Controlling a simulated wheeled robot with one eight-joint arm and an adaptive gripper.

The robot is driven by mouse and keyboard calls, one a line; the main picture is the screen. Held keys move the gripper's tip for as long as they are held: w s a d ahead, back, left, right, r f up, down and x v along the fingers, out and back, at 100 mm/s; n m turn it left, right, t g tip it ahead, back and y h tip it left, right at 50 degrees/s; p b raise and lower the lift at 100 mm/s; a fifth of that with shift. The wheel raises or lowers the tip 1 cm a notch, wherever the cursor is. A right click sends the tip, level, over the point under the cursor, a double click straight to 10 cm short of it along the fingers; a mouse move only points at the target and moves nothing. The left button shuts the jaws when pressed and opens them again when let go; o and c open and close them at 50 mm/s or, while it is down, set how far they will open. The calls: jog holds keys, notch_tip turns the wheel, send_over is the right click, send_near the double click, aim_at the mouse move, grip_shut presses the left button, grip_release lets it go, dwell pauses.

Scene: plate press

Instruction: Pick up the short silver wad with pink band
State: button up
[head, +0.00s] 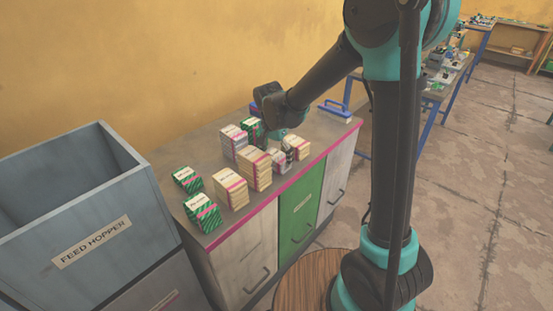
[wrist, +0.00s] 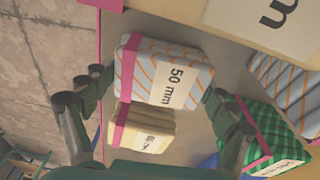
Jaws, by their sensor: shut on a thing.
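The short silver wad with a pink band (wrist: 165,75) has orange stripes and a "50 mm" label, and is in the middle of the wrist view. My gripper (wrist: 160,88) has one finger on each side of it and is shut on it. In the head view the wad (head: 277,161) is at the front of the group, partly hidden by my gripper (head: 285,149). It looks to be at counter level; I cannot tell whether it is clear of the surface.
A small cream wad (head: 299,147) is close beside it. A tall cream wad (head: 256,168), a tall silver wad (head: 233,141) and a green wad (head: 253,128) crowd around. More wads stand left on the counter (head: 198,150). The feed hopper (head: 75,200) is at the left.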

aim_at(277, 155)
notch_tip(277, 155, up, 20)
dwell(0.5)
